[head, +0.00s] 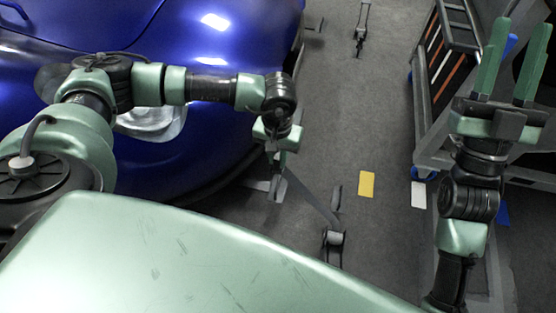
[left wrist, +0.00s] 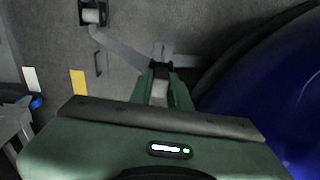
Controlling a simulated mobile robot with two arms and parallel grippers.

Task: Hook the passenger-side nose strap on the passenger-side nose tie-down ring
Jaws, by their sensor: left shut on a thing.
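The passenger-side nose strap is a grey band (head: 312,203) running from a ratchet (head: 335,238) on the floor up to my left gripper (head: 277,165). In the left wrist view the band (left wrist: 120,46) runs from the ratchet (left wrist: 92,13) to the green fingers (left wrist: 160,75). They are shut on the strap's end, beside the blue car's nose (head: 215,125). The hook is small and dark between the fingertips and hard to make out. A grey bar (left wrist: 185,61) lies just past the fingertips; I cannot tell the tie-down ring on it. My right gripper (head: 518,35) is open, empty and raised.
A grey wheeled cart (head: 424,110) stands at the right, near my right arm. A yellow card (head: 366,184) and a white card (head: 418,195) lie on the floor. Another ratchet strap (head: 360,35) lies farther back. The floor between car and cart is mostly clear.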

